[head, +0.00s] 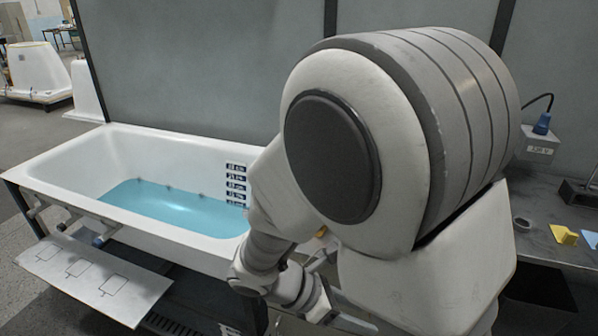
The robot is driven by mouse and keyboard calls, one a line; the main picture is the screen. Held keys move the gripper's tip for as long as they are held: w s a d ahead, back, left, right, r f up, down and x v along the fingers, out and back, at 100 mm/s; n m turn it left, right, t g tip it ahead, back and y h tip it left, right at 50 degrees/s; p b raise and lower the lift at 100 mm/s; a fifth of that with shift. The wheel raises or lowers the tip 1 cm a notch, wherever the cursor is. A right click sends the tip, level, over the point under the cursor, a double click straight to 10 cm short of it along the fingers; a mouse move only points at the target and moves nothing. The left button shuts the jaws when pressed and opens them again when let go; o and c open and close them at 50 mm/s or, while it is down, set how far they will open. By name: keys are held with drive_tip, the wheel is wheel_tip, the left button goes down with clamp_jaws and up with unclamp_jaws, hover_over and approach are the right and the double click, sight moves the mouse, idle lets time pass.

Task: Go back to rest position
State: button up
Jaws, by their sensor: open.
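My arm fills the middle and right of the head view, with a large rounded joint close to the camera and smaller wrist links low in the middle. I cannot make out my gripper or its fingers; the arm's own links may be hiding them. The arm covers the right end of a white bathtub (68,151). The tub holds blue water (170,203), and a column of dark depth labels (236,184) runs down its inner wall.
A pale panel with outlined rectangles (95,280) juts out before the tub. At right, a grey bench (540,243) bears a yellow piece (564,235), a blue piece (590,239) and a box with a blue plug (542,124). A grey partition (200,60) stands behind.

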drive_tip(key=s+d+r+m+t+y+p, duration=0.1)
drive_tip(key=s+r+m+t+y, duration=0.1)
drive_tip(key=r+m+y, duration=0.3)
drive_tip(key=s+d+r+m+t+y+p, duration=0.1)
drive_tip(key=s+r+m+y, duration=0.3)
drive_tip(key=r+m, duration=0.9)
drive_tip(key=d+m+t+y, duration=0.1)
drive_tip(key=m, duration=0.2)
drive_tip(key=shift+s+d+r+t, duration=0.15)
drive_tip(key=shift+d+t, duration=0.1)
drive_tip(key=shift+t, duration=0.15)
